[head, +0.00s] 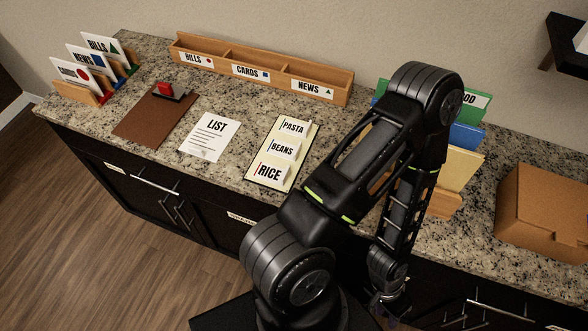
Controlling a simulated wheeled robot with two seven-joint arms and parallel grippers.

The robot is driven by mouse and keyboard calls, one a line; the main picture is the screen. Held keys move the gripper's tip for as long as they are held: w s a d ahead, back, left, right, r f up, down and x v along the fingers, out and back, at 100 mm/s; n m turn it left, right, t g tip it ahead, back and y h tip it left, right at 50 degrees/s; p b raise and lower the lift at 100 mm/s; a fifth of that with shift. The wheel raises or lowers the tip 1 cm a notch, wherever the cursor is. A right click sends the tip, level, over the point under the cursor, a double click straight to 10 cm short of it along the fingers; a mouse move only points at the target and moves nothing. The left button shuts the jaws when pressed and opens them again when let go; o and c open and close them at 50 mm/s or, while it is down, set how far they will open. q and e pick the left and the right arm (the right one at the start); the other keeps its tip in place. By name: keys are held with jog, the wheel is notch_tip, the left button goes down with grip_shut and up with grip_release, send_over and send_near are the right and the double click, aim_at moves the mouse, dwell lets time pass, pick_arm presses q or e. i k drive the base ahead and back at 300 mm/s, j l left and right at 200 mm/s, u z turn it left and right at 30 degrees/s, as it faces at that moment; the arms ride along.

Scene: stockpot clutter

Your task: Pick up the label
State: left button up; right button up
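The frame does not show which one the task means. My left arm rises just right of the board and bends down toward the counter's front edge. My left gripper (393,305) hangs low near the bottom of the view, apart from the labels. Its fingers are small and dark, so I cannot tell their opening. My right gripper is not in view.
A wooden sorter (260,72) marked BILLS, CARDS and NEWS stands at the back. A cardboard box (540,215) stands right. My arm partly hides coloured folders (465,137).

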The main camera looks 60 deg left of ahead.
aim_at(265, 171)
jog(key=u, duration=2.4)
jog(key=k+j+u, duration=0.1)
jog(key=k+u, duration=0.2)
jog(key=u, duration=0.15)
